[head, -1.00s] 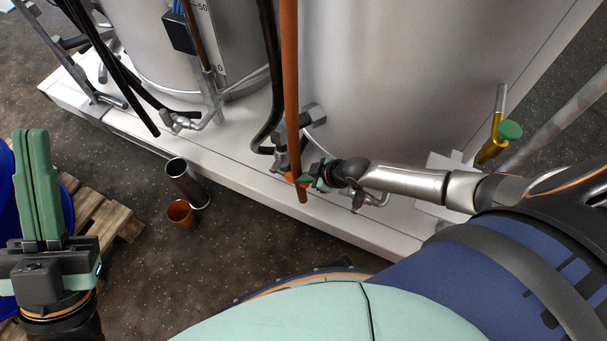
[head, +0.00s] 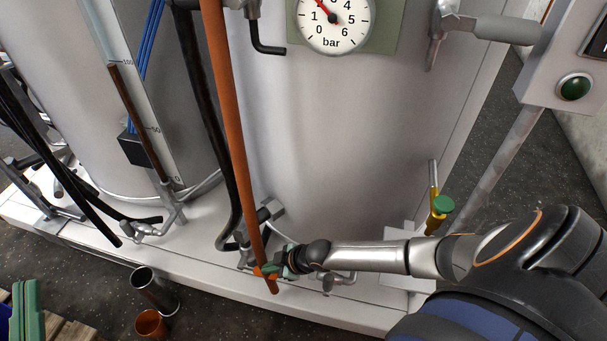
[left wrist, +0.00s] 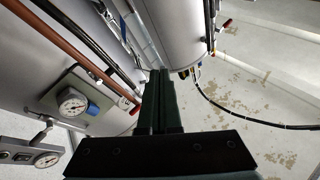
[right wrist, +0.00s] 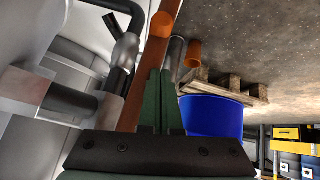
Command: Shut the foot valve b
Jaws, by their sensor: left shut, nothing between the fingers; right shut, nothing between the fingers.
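A grey pipe fitting with a blocky handle (head: 268,211), likely a foot valve, sits low on the right tank. No letter is readable, so I cannot tell if it is b. The right wrist view shows grey and black fittings (right wrist: 118,50) left of the fingers. My right gripper (head: 266,269) is shut and empty, at the lower end of the orange pipe (head: 240,170), below that fitting. The pipe also passes close beside the fingers in the right wrist view (right wrist: 135,95); contact is unclear. My left gripper (head: 28,308) is shut and empty, low at the left.
A pressure gauge (head: 333,20) is on the right tank (head: 330,130). Black hoses (head: 205,130) hang between the tanks. A metal cup (head: 155,290) and an orange cup (head: 151,324) are on the floor.

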